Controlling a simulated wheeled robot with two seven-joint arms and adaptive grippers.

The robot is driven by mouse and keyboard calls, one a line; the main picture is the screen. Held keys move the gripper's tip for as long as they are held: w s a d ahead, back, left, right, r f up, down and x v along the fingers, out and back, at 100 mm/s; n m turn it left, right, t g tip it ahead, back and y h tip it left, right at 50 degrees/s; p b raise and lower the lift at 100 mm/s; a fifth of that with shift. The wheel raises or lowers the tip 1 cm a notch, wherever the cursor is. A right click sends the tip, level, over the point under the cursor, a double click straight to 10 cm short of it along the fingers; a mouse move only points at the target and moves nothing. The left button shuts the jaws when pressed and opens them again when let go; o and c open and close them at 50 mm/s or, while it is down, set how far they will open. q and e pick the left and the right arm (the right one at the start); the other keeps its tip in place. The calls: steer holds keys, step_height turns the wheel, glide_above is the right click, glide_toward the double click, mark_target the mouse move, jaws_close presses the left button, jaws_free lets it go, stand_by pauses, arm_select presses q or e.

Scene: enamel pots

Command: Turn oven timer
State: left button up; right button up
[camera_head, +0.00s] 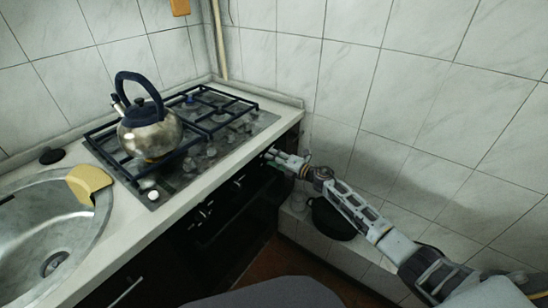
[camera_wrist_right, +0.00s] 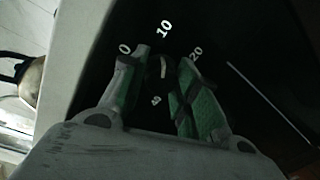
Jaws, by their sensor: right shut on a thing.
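My right gripper (camera_head: 272,155) reaches from the right to the far end of the dark oven front, just below the counter edge. In the right wrist view, the fingers of this gripper (camera_wrist_right: 164,66) are shut on the oven timer (camera_wrist_right: 163,67), a dark knob with a light mark. Printed numbers 0, 10 and 20 show around it, and a further number shows below between the fingers. The fingers and the dark hide most of the knob, so its exact setting is hard to read. My left gripper is not in view.
A steel kettle (camera_head: 150,133) stands on the gas hob (camera_head: 211,150) above the oven. Other knobs (camera_head: 238,181) sit along the oven front. A dark pot (camera_head: 333,218) is on the low tiled ledge below my right arm. A sink (camera_head: 40,235) is at the left.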

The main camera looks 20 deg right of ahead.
steer(key=shift+d, duration=0.15)
stand_by(0.3)
steer(key=o, duration=1)
steer(key=shift+s, duration=0.1)
